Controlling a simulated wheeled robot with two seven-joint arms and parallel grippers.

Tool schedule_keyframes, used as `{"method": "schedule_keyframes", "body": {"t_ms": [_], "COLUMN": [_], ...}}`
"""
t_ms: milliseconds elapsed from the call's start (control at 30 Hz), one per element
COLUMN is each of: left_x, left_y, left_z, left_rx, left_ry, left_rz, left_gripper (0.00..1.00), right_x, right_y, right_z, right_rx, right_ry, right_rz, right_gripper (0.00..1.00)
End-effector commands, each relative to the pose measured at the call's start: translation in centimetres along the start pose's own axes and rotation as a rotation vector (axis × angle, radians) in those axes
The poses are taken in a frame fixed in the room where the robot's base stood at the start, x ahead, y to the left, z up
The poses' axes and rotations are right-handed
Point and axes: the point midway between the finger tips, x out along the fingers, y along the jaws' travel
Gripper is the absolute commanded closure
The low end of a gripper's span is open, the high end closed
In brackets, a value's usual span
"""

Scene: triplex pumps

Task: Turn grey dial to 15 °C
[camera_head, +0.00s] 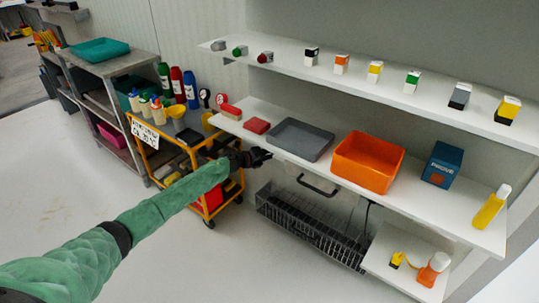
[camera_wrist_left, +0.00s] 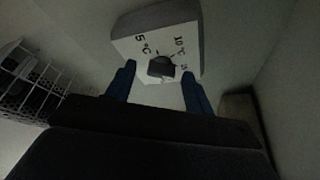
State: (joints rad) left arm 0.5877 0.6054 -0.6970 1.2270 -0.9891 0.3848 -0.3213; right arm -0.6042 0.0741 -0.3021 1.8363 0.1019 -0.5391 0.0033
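The grey dial (camera_wrist_left: 161,67) is a small dark knob on a white label face with "5 °C" and "10 °C" printed on it, and a further mark at the right that is hard to read. Its box-like grey housing (camera_wrist_left: 165,14) shows at the top of the left wrist view. My left gripper (camera_wrist_left: 158,75) is open, its two blue fingers apart on either side of the knob. I cannot tell whether they touch it. In the head view, my left gripper (camera_head: 254,157) is at the lower shelf's front edge, and the dial is hidden there. My right gripper is not in view.
The lower shelf (camera_head: 262,110) holds a grey tray (camera_head: 300,140), an orange bin (camera_head: 368,162) and a blue box (camera_head: 442,165). A wire basket (camera_head: 310,228) hangs below, also in the left wrist view (camera_wrist_left: 30,85). An orange cart (camera_head: 150,163) stands left of the gripper.

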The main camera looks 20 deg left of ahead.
Motion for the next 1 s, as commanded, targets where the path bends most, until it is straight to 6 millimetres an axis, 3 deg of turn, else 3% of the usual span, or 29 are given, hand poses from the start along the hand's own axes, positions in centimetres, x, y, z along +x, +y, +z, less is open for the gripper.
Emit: {"method": "schedule_keyframes", "body": {"t_ms": [267, 733, 1000], "left_x": [-0.8, -7.0, -7.8], "left_y": [0.0, 0.1, 0.0], "left_z": [0.1, 0.0, 0.0], "left_rx": [0.000, 0.000, 0.000], "left_ry": [-0.001, 0.000, 0.000], "left_rz": [0.000, 0.001, 0.000], "left_gripper": [0.47, 0.47, 0.47], "right_x": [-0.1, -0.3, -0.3], "right_y": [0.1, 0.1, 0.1], "right_z": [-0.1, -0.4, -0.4], "right_rx": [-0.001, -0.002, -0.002], "right_ry": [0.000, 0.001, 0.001], "right_rz": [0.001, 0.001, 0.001], "right_gripper": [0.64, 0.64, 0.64]}}
